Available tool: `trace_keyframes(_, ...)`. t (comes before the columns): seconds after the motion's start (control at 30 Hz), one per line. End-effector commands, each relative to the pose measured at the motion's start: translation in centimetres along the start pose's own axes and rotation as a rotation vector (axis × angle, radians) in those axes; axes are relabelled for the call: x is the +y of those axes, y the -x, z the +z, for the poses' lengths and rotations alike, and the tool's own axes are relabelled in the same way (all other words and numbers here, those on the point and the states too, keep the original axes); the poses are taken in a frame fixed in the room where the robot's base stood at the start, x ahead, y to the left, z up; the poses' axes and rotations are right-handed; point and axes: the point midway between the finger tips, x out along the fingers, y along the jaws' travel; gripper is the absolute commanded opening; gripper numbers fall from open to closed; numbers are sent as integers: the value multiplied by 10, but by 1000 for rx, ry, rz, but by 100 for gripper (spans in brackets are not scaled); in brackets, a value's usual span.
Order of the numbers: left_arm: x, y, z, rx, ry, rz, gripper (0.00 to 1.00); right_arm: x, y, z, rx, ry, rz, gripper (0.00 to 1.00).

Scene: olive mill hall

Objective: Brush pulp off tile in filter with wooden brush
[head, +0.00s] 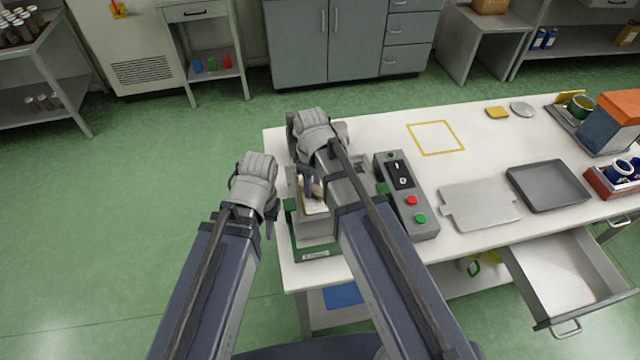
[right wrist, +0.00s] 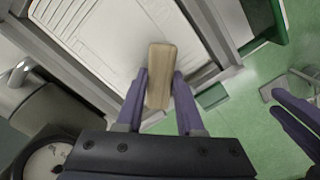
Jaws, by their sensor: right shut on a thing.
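My right gripper (right wrist: 160,82) is shut on the wooden brush (right wrist: 160,62), a pale wooden block in the right wrist view. In the head view the brush (head: 317,189) is small and partly covered by my arm. It is over the filter (head: 317,252), a grey and green frame at the table's left end. A pale ridged tile (right wrist: 95,30) lies inside the filter; I cannot tell whether the brush touches it. No pulp can be made out clearly. My left gripper (head: 270,225) hangs left of the filter, its fingers apart and empty in the right wrist view (right wrist: 277,102).
A control box (head: 408,195) with red and green buttons stands right of the filter. A flat metal plate (head: 480,205), a dark tray (head: 548,185) and a yellow outlined square (head: 435,138) are further right. An open drawer (head: 568,275) sticks out at the front right.

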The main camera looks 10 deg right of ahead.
Motion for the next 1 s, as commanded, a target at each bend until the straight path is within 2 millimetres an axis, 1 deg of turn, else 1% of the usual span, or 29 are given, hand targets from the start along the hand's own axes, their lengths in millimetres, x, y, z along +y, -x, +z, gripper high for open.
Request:
trace_keyframes(0.1,0,1,0,0,0,0,27,-4,1,-4,-1,0,1,0)
trace_keyframes(0.23,0,1,0,0,0,0,27,-5,1,-4,-1,-1,1,0)
trace_keyframes(0.57,0,-3,0,0,0,0,27,-14,-3,5,-2,-1,1,0)
trace_keyframes(0.77,0,-2,0,0,0,0,27,-11,-2,8,-3,-2,0,0)
trace_keyframes(1.0,0,-1,0,0,0,0,27,2,-1,20,-3,-4,1,0)
